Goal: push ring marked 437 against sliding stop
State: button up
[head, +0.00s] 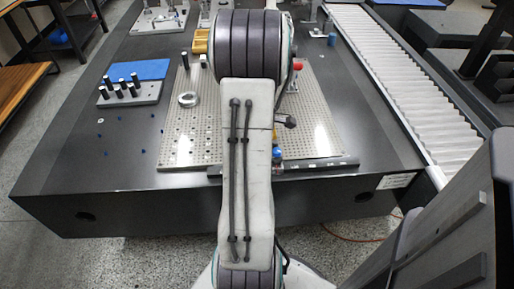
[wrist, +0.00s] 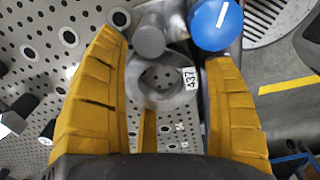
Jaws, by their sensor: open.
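The grey metal ring (wrist: 138,90) with a white tag reading 437 lies between the fingers of my gripper (wrist: 170,42) in the wrist view. The gripper is open, one yellow finger on each side of the ring, and the gaps are small; I cannot tell whether either finger touches. A grey cylinder (wrist: 150,38) stands just beyond the ring, beside a blue knob (wrist: 213,24) with a white line. I cannot tell which part is the sliding stop, or whether the ring touches the cylinder.
A perforated plate (head: 205,140) lies on the dark table (head: 120,172). Another ring-shaped piece (head: 188,99) sits on its left part; I cannot tell its marking. A block with black pegs (head: 130,93) and a blue mat (head: 140,69) are further left. A roller conveyor (head: 400,90) runs along the right.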

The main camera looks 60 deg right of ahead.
jog(key=shift+o, duration=1.4)
notch_tip(320, 180, up, 12)
